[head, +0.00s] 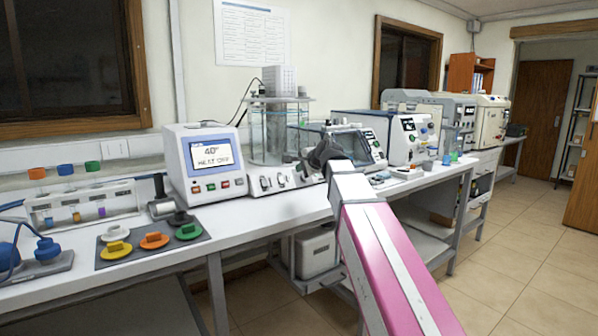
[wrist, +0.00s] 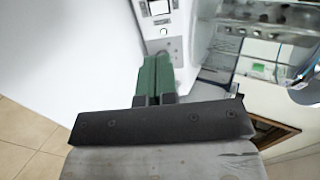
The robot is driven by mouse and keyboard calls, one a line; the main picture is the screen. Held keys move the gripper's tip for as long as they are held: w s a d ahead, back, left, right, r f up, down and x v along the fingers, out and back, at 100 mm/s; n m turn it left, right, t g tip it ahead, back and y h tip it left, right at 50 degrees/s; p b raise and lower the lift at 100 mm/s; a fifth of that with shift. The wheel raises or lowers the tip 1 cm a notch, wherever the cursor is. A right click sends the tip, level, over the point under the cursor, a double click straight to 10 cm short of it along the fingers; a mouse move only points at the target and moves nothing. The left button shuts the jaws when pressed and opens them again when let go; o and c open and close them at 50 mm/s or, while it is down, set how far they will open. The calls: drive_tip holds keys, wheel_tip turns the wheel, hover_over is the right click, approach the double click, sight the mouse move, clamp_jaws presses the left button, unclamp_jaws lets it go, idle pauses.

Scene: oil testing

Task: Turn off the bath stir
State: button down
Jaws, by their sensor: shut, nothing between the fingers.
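The bath (head: 268,133) is a clear glass vessel with a grey motor block (head: 280,80) on top, standing on a white base. The base's sloped front panel (head: 270,184) carries several dark switches. My gripper (head: 309,166) is by the right end of this panel, partly hidden by my own wrist. In the wrist view its green fingers (wrist: 155,62) are together and empty. They point at a white panel with a rocker switch (wrist: 158,9) and a small round part beyond the tips. Whether the tips touch the panel I cannot tell.
Left of the bath stands a control unit (head: 203,163) whose screen reads 40° and HEAT OFF. A dark mat (head: 130,256) with coloured knobs lies on the bench at left. An instrument with a glass front (head: 356,146) stands close on the right.

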sight(283, 182)
drive_tip(key=shift+r+g+h, duration=0.3)
drive_tip(key=shift+g, duration=0.2)
drive_tip(key=shift+w+f, duration=0.1)
drive_tip(key=shift+w, duration=0.05)
drive_tip(key=x, duration=1.3)
drive_tip(key=shift+w+a, duration=0.1)
drive_tip(key=shift+a, duration=0.05)
drive_tip(key=shift+w+a+f, duration=0.1)
drive_tip(key=shift+f, duration=0.1)
